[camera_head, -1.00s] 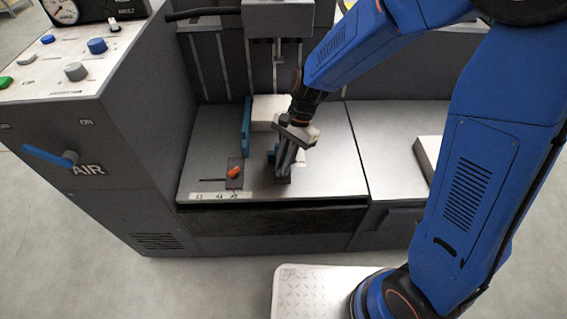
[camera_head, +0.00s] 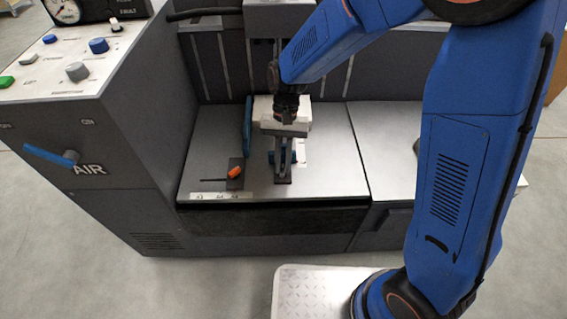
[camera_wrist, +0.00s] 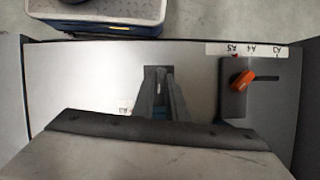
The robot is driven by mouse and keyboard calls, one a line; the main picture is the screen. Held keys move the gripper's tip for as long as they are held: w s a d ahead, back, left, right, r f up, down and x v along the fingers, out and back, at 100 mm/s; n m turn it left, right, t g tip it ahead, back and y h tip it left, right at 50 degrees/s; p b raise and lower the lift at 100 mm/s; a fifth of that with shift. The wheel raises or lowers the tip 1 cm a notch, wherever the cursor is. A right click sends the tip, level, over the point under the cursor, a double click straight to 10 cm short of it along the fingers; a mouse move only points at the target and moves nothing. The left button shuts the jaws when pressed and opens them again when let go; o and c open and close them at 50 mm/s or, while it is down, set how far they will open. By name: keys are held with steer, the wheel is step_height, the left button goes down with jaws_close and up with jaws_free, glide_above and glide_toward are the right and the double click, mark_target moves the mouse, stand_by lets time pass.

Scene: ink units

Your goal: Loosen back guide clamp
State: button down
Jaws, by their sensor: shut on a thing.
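My gripper (camera_head: 283,172) points down at the front middle of the grey machine bed and is shut. Its fingers also show in the wrist view (camera_wrist: 158,92). The fingertips meet at a small dark block (camera_head: 283,180), which shows beyond them in the wrist view (camera_wrist: 158,72). The fingers hide what they hold, apparently the back guide clamp's lever. A low blue guide piece (camera_head: 271,157) shows just behind and beside the fingers. A second clamp with an orange lever (camera_head: 237,172) stands apart to the left on its own dark plate (camera_wrist: 231,104).
A tall blue guide plate (camera_head: 247,125) stands behind the orange lever, beside a white block (camera_head: 263,104). A size scale (camera_head: 222,196) lies along the front edge. The control cabinet (camera_head: 120,130) rises at the left. The bed's right side (camera_head: 335,165) is clear.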

steer(key=n+h, duration=0.1)
steer(key=n, duration=0.1)
steer(key=n+h, duration=0.1)
steer(key=n, duration=0.2)
steer(key=shift+a+n, duration=0.2)
steer(key=shift+n, duration=0.1)
steer(key=n, duration=0.2)
steer(key=n+t+h, duration=0.1)
steer(key=n, duration=0.1)
steer(key=shift+s+a+n+t+h, duration=0.1)
steer(key=shift+s+n+t+h, duration=0.05)
steer(key=shift+n+t+h, duration=0.2)
steer(key=shift+n, duration=0.25)
steer(key=c, duration=2)
jaws_free()
steer(key=shift+c, duration=0.2)
steer(key=shift+r, duration=0.15)
steer(key=v, duration=1.7)
steer(key=shift+r, duration=0.1)
